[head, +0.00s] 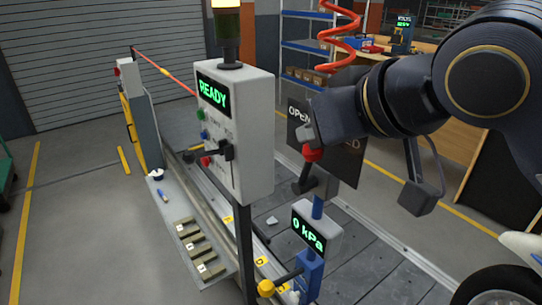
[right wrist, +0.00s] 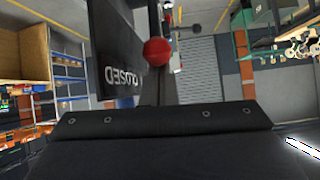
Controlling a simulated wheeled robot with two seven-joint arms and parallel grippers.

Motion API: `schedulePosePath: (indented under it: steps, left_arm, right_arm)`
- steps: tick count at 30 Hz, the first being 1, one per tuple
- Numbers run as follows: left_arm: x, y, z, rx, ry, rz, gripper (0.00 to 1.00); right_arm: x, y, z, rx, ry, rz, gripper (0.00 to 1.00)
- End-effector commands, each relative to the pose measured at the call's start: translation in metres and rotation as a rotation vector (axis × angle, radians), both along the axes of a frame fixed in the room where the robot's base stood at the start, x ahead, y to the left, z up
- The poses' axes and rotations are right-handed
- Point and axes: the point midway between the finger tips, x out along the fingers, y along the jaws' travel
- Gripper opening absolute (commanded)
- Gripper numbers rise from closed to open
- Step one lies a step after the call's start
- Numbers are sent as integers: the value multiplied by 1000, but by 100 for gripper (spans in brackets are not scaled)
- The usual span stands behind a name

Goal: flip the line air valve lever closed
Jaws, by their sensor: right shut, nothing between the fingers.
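The valve lever, dark with a red ball knob (head: 313,154), stands up from a grey valve block (head: 322,187) on a blue pipe. The knob also shows in the right wrist view (right wrist: 157,52). Behind it is a black sign (head: 338,150) reading OPEN and partly hidden CLOSED; its CLOSED side shows upside down in the right wrist view (right wrist: 122,80). My right gripper (head: 307,134) is shut and empty, right at the top of the knob; I cannot tell whether it touches. A gauge (head: 313,233) below reads 0 kPa. My left gripper is not in view.
A grey control box (head: 253,125) showing READY, with a lamp on top, stands close left of the lever. A yellow-knobbed handle (head: 266,288) on a blue fitting sits below the gauge. A red coiled hose (head: 340,40) hangs above.

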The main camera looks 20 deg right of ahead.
Motion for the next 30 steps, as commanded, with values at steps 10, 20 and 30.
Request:
schedulePosePath:
  steps: [10, 20, 30]
  left_arm:
    - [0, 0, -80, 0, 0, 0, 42]
    - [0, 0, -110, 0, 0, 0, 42]
    - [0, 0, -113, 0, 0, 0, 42]
  right_arm:
    - [-26, -10, -19, 92, -255, -2, 0]
    - [-37, -14, -20, 137, -379, -1, 0]
    - [-38, -14, -18, 146, -403, 1, 0]
